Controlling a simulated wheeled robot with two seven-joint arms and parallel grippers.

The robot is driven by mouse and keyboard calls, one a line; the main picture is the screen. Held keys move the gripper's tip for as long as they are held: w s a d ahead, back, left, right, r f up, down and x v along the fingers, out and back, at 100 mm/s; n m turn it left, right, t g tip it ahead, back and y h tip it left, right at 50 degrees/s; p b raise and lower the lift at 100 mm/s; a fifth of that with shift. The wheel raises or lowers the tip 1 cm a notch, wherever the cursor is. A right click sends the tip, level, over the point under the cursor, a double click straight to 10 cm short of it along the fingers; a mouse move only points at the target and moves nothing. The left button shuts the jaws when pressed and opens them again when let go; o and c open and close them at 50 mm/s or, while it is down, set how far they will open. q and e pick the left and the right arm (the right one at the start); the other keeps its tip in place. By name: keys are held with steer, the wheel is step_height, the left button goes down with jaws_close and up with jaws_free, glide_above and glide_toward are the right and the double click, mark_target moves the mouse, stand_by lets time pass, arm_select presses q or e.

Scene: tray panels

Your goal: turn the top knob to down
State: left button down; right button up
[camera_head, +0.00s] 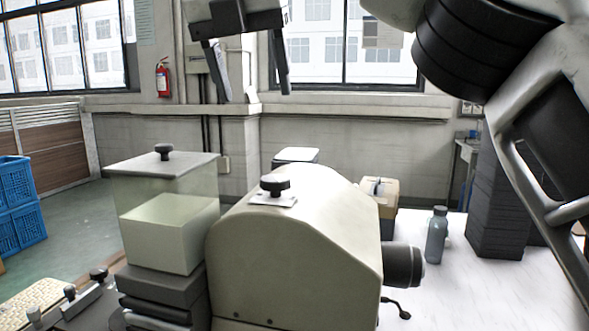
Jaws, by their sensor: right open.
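A black knob (275,184) sits on a small white plate on top of a rounded beige machine (295,245). Another black knob (163,151) stands on the lid of a clear box (165,215) to the left. The picture does not settle which one is the top knob, and I cannot read a pointer on either. My right gripper (254,94) hangs at the top centre with its fingers apart, pointing down. It is empty and appears above the machine knob, clear of it. My left gripper is not in view.
Small knobs (99,273) line a panel at the lower left. A dark cylinder (404,266) sticks out of the machine's right side. A grey bottle (436,235) and a dark stack (497,205) stand on the white table (460,300), whose front right is mostly clear.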

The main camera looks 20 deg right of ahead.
steer(key=m, duration=0.2)
steer(key=b, duration=0.2)
glide_toward(275, 178)
steer(key=shift+m, duration=0.4)
steer(key=x, duration=0.8)
steer(key=shift+f, duration=0.1)
steer(key=shift+t, duration=0.3)
steer(key=c, duration=1)
